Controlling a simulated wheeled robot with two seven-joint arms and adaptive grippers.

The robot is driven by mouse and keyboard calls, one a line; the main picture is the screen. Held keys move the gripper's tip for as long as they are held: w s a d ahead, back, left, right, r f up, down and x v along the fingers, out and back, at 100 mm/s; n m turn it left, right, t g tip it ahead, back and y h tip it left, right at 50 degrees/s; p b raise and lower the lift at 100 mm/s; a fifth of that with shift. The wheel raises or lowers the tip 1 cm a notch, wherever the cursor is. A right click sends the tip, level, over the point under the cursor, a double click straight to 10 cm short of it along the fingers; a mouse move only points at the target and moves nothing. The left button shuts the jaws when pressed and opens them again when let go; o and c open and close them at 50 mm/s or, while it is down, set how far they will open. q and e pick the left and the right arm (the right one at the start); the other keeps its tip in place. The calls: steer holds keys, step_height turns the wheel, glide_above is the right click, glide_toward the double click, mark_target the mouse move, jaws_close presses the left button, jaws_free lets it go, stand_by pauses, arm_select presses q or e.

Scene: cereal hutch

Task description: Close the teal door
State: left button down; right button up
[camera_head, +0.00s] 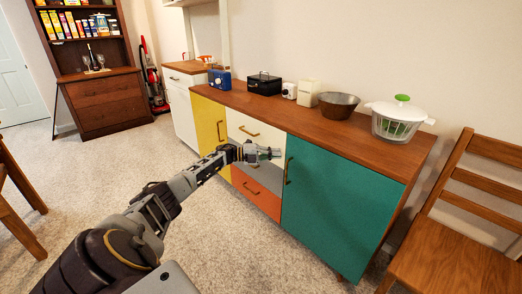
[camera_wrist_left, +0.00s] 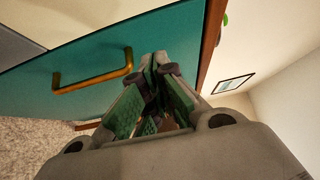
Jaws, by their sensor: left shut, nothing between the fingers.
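The teal door (camera_head: 335,205) is at the right end of the sideboard's front in the head view. It looks flush with the front, with no gap that I can make out. Its brass handle (camera_head: 288,170) is on its left side. In the left wrist view the teal door (camera_wrist_left: 85,55) fills the upper left, with the handle (camera_wrist_left: 93,77) left of the fingers. My left gripper (camera_head: 274,153) is shut and empty, in front of the sideboard just left of the handle. Its fingertips (camera_wrist_left: 160,62) overlap the door in the wrist view; I cannot tell whether they touch it.
The sideboard top (camera_head: 300,115) holds a brown bowl (camera_head: 338,105), a salad spinner (camera_head: 398,119), a black box (camera_head: 264,84) and a blue radio (camera_head: 219,79). A wooden chair (camera_head: 460,225) stands close to the right. Carpet (camera_head: 215,250) is open in front.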

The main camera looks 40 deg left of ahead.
arm_select(q)
steer(key=s+a+b, duration=0.1)
steer(key=a, duration=0.6)
stand_by(0.6)
steer(key=shift+a, duration=0.15)
stand_by(0.4)
